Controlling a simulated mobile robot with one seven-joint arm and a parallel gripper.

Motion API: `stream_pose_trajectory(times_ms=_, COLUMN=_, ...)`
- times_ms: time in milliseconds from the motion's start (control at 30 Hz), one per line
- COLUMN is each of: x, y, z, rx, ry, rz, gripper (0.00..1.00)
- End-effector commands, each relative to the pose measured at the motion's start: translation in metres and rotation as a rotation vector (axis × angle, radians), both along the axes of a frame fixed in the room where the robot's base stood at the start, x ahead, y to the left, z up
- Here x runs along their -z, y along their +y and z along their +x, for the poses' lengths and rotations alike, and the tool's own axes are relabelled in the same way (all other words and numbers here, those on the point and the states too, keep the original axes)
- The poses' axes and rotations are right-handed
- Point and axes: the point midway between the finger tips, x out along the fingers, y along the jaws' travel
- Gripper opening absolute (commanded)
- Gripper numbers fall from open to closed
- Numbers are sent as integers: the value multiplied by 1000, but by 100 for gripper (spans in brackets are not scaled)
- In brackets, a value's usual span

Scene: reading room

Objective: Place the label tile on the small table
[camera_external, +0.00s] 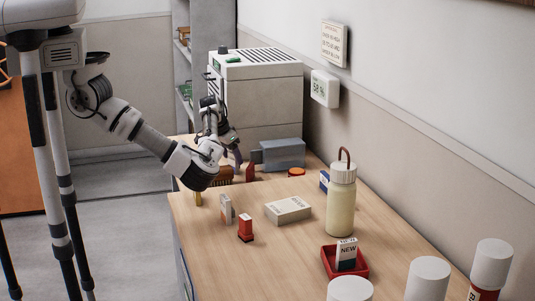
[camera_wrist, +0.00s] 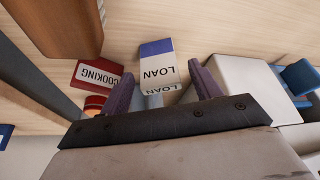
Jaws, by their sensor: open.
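In the wrist view a white tile with a blue end, marked LOAN (camera_wrist: 157,68), lies on the wood top. A red tile marked COOKING (camera_wrist: 97,74) lies to its left. My gripper (camera_wrist: 163,82) is open, with a purple finger on either side of the LOAN tile's near end; I cannot tell whether they touch it. In the external view my gripper (camera_external: 232,157) is low over the far part of the wooden desk (camera_external: 195,225), and the LOAN tile cannot be made out there. Another tile, marked NEW (camera_external: 347,254), stands in a red tray (camera_external: 331,263). No separate small table is identifiable.
A blue-grey box (camera_external: 283,153) and a large grey machine (camera_external: 262,95) stand close to my gripper. A bottle (camera_external: 342,205), a white box (camera_external: 288,210) and a red stamp-like object (camera_external: 245,228) stand nearer. White-capped containers (camera_external: 428,279) crowd the front right.

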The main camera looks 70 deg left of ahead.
Motion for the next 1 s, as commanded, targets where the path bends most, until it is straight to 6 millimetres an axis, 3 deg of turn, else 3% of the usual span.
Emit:
stream_pose_trajectory(times_ms=33, x=-17, y=-1, z=-4, rx=1, ry=3, rz=3, gripper=63)
stream_pose_trajectory(times_ms=100, x=-30, y=-3, z=-9, rx=0, ry=2, rz=3, gripper=63)
stream_pose_trajectory(times_ms=400, x=-66, y=-10, z=-26, rx=-2, ry=0, rz=2, gripper=63)
stream_pose_trajectory(times_ms=600, x=-76, y=-12, z=-29, rx=-1, ry=1, rz=-1, gripper=63)
stream_pose_trajectory(times_ms=1000, x=-76, y=-12, z=-29, rx=0, ry=1, rz=0, gripper=63)
